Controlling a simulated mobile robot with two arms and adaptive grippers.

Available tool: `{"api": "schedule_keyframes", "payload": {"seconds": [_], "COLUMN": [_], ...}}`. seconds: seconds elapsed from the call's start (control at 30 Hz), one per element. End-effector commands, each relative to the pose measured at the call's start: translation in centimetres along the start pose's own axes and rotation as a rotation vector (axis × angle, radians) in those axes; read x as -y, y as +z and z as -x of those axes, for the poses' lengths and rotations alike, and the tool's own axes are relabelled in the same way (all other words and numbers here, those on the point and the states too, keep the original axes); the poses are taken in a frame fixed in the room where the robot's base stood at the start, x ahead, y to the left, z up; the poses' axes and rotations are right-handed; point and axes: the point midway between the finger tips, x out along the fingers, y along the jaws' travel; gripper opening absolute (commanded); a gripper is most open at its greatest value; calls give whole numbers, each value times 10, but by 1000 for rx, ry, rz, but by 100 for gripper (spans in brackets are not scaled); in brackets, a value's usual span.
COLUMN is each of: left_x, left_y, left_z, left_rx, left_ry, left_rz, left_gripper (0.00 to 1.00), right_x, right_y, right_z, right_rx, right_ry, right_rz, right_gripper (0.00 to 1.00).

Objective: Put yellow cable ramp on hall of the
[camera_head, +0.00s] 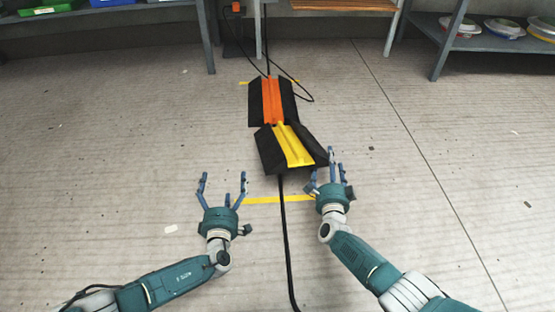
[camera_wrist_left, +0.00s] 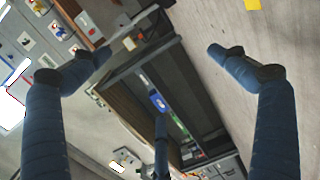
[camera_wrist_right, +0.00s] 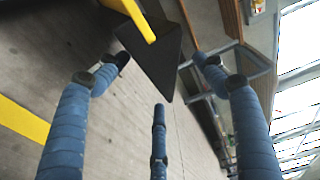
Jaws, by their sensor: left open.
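The yellow cable ramp (camera_head: 292,146), black with a yellow middle strip, lies on the floor, turned at an angle against the front end of an orange-striped ramp (camera_head: 272,100). My right gripper (camera_head: 326,170) is at its near right corner, with fingers spread. In the right wrist view, the yellow ramp's black corner (camera_wrist_right: 152,62) shows beyond the fingers, and I see no grip on it; whether a finger touches it I cannot tell. My left gripper (camera_head: 223,182) is open and empty, left of the ramp and apart from it.
A black cable (camera_head: 288,240) runs from under the ramp toward me. A yellow floor strip (camera_head: 270,200) lies in front of the ramp. Shelves with bins (camera_head: 120,25) and a rack with round containers (camera_head: 490,45) stand behind. Floor at both sides is clear.

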Motion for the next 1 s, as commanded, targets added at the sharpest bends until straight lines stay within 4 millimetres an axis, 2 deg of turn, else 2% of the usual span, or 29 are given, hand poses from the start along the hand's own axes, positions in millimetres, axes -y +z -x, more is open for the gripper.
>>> {"api": "schedule_keyframes", "payload": {"seconds": [0.1, 0.3, 0.63, 0.67, 0.73, 1.0], "left_x": [1, 1, 0, 0, 0, 0], "left_y": [0, 0, 0, 0, 0, 0], "left_z": [24, 46, 51, 51, 51, 50], "left_rx": [1, 1, 1, 1, 1, 1], "left_ry": [-3, -2, -1, -1, -1, -1], "left_rz": [3, 0, -1, -1, 0, 0], "left_gripper": [97, 97, 97, 97, 97, 97], "right_x": [3, 3, 3, 3, 3, 3], "right_y": [1, 1, 1, 1, 1, 1], "right_z": [-1, -1, -1, -1, -1, -1], "right_rx": [1, 1, 1, 1, 1, 1], "right_ry": [-5, -5, -5, -5, -5, -5], "right_rz": [-2, -2, -2, -2, -2, -2], "right_gripper": [70, 70, 70, 72, 86, 86]}}
